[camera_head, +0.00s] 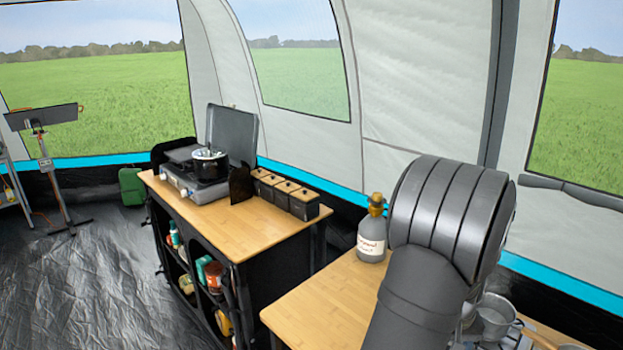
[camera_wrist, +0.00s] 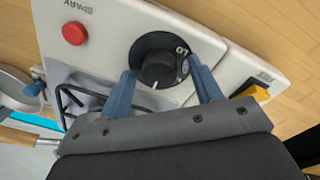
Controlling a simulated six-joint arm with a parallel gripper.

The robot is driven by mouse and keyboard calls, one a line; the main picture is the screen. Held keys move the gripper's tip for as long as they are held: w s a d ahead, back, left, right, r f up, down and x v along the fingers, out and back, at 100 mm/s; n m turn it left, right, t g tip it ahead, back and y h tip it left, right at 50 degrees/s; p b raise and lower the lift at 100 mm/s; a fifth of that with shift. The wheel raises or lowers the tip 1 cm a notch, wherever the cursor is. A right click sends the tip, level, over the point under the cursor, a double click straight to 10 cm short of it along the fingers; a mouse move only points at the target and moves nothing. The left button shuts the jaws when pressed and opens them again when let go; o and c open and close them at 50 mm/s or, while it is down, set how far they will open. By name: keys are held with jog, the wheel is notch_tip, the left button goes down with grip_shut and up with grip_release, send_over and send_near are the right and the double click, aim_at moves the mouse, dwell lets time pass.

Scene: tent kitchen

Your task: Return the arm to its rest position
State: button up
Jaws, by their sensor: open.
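My gripper (camera_wrist: 165,88) shows in the wrist view with two blue fingers apart, one on each side of a black round knob (camera_wrist: 158,68). The knob sits on a white appliance panel (camera_wrist: 110,45) with a red button (camera_wrist: 74,33) and a yellow switch (camera_wrist: 254,92). Nothing is seen held between the fingers. I cannot tell whether the fingers touch the knob. In the head view my dark grey arm (camera_head: 430,270) fills the right side over the near table, and the gripper is hidden there.
A bottle (camera_head: 372,235) stands on the near wooden table (camera_head: 320,300), left of my arm. Pots (camera_head: 495,315) are to its right. A second cabinet (camera_head: 205,215) carries a stove with a pot (camera_head: 208,165) and several canisters (camera_head: 285,193). The floor at left is mostly clear.

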jog(key=shift+n, duration=2)
jog(key=m, duration=0.4)
jog(key=shift+m, duration=2.8)
